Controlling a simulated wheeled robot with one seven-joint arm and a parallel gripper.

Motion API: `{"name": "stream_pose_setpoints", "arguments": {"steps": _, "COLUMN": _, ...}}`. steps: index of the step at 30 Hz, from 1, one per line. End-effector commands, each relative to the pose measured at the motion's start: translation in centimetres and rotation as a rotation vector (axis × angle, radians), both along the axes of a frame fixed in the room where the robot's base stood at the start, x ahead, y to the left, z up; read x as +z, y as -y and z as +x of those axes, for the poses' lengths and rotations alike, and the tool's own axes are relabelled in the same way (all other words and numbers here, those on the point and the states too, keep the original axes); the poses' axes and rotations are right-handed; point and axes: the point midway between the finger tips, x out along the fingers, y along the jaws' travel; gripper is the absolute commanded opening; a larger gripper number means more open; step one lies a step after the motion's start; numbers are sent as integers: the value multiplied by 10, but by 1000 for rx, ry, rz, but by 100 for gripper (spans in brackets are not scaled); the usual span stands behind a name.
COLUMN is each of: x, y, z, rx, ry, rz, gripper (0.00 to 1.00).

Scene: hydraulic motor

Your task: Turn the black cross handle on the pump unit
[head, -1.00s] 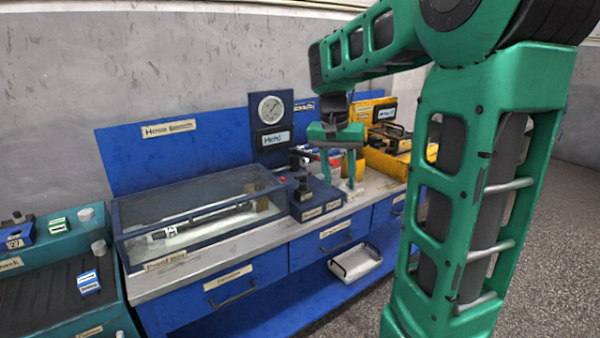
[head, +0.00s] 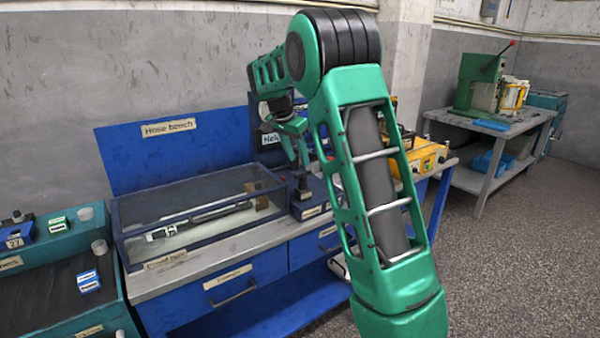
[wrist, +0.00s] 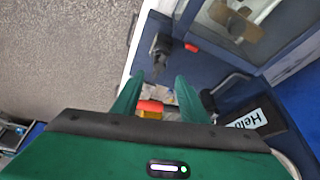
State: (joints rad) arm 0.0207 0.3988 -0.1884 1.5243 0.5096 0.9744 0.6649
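The pump unit (head: 312,206) is a dark blue box on the bench, right of the glass-covered case. A black handle (head: 303,187) stands upright on its top; its cross shape is hard to make out. In the wrist view this black handle (wrist: 160,50) appears just beyond my fingertips, beside a small red button (wrist: 191,47). My gripper (head: 298,152) hangs above the unit, apart from the handle. Its two green fingers are spread with nothing held, as the wrist view of my gripper (wrist: 155,84) shows. My arm hides part of the unit's right side.
A glass-covered case (head: 190,212) adjoins the unit on the left. A sign panel (wrist: 250,119) and a black curved lever (wrist: 225,85) are close to the right finger in the wrist view. A red part (wrist: 150,105) shows between the fingers. Yellow equipment (head: 428,158) stands to the right.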

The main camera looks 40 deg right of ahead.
Motion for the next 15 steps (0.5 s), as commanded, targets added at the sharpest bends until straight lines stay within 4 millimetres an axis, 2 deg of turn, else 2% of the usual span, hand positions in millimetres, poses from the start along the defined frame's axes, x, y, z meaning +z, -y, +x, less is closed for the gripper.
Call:
{"name": "stream_pose_setpoints", "arguments": {"steps": 1, "x": -10, "y": 4, "z": 0, "rx": -2, "ry": -4, "rz": 1, "gripper": 40}}
{"name": "stream_pose_setpoints", "arguments": {"steps": 6, "x": -36, "y": 15, "z": 3, "rx": -1, "ry": -3, "rz": 1, "gripper": 40}}
{"name": "stream_pose_setpoints", "arguments": {"steps": 15, "x": -60, "y": 24, "z": 6, "rx": 0, "ry": -1, "rz": 1, "gripper": 40}}
